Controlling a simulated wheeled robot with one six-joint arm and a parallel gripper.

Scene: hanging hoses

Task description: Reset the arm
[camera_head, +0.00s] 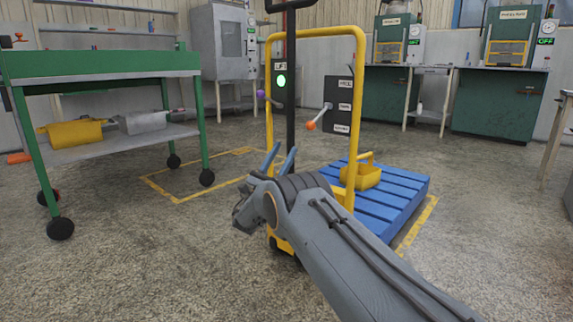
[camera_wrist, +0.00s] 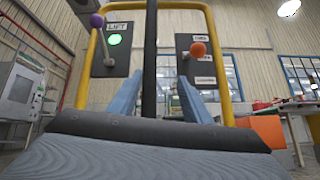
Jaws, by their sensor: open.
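My gripper (camera_head: 279,160) shows in the head view in front of the yellow-framed lift (camera_head: 362,75), with its two blue-grey fingers pointing up. In the wrist view my gripper (camera_wrist: 157,100) has its fingers spread wide, one on each side of the dark mast (camera_wrist: 150,62), with nothing held between them. My arm reaches in from the lower right of the head view. The lift has a panel with a lit green lamp (camera_head: 281,81) and a purple-knobbed lever (camera_head: 261,94). A second panel carries an orange-knobbed lever (camera_head: 311,125). I cannot tell how far the fingers are from the lift.
A blue pallet (camera_head: 402,199) with a yellow object (camera_head: 362,176) on it lies behind the lift, right of my gripper. A green wheeled cart (camera_head: 100,66) stands at left. Green machines (camera_head: 510,40) and a grey cabinet (camera_head: 222,42) stand at the back. Front-left floor is clear.

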